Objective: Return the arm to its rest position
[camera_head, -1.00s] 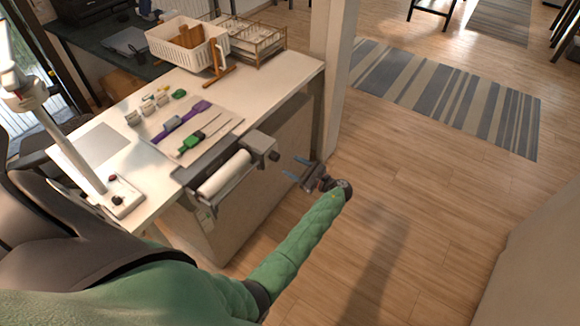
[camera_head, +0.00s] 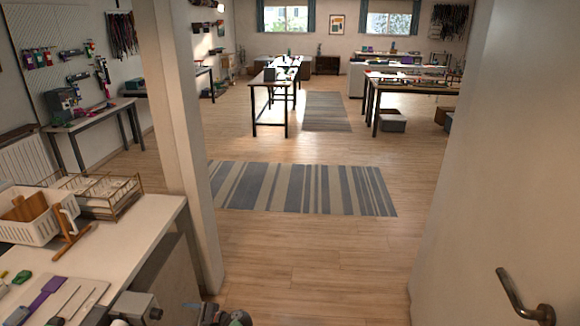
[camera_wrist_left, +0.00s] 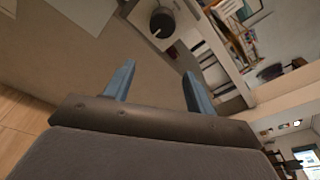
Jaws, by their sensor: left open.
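My left gripper (camera_head: 204,312) shows only in part at the bottom edge of the head view, beside the near worktable. In the left wrist view its two blue fingers (camera_wrist_left: 154,74) are apart with nothing between them. Most of my left arm is out of the head view. A grey block (camera_head: 136,306) at the worktable's edge is just left of the gripper, with a gap between. My right gripper is in neither view.
The near worktable (camera_head: 140,225) carries a white basket (camera_head: 30,222), a wire rack (camera_head: 100,190) and tools. A pale post (camera_head: 178,120) stands behind it. A door handle (camera_head: 522,300) is at right. Open floor (camera_head: 310,255) leads to a striped rug (camera_head: 300,188).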

